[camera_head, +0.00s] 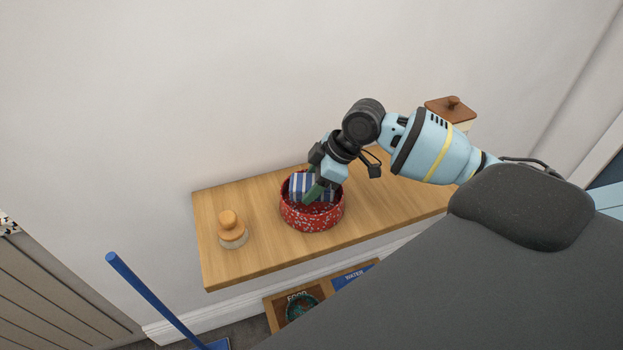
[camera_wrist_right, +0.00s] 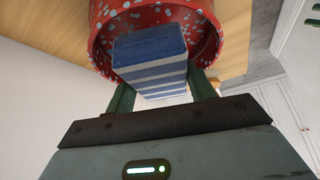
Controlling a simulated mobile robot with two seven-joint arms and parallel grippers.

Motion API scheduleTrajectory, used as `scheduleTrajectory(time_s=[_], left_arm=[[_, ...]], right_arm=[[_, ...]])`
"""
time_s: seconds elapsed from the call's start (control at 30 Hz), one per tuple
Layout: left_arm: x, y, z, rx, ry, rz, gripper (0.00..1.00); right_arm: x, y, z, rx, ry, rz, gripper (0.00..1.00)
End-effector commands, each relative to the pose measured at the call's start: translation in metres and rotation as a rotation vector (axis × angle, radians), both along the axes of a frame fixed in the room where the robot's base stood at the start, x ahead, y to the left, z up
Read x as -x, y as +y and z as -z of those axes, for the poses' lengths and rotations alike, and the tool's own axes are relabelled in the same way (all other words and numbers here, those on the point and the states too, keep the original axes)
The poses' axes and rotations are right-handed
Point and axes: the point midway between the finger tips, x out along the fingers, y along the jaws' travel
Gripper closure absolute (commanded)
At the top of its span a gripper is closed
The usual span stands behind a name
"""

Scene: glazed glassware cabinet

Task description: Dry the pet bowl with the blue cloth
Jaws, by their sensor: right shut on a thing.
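The red pet bowl (camera_head: 313,216) with pale speckles sits upright on the wooden shelf. It also shows in the right wrist view (camera_wrist_right: 225,15). The blue cloth (camera_head: 298,186), striped blue and white, is a folded block inside the bowl's opening; in the right wrist view (camera_wrist_right: 150,55) it stands between my two green fingers. My right gripper (camera_head: 315,192) reaches down into the bowl and is shut on the cloth. Whether the cloth touches the bowl's inner wall or floor is hidden. My left gripper is in neither view.
The wooden shelf (camera_head: 250,265) runs along the white wall. A wooden-handled brush (camera_head: 231,230) stands at its left end. A wooden-lidded container (camera_head: 452,110) stands behind my right arm. A tray (camera_head: 272,315) marked FOOD and WATER lies below, near a blue pole (camera_head: 155,300).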

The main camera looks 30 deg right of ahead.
Motion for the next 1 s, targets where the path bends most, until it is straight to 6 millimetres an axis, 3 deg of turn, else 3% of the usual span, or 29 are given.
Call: scheduleTrajectory(time_s=[1.0], left_arm=[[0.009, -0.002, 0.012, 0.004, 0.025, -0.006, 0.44]], right_arm=[[0.000, 0.000, 0.031, 0.000, 0.002, -0.001, 0.64]])
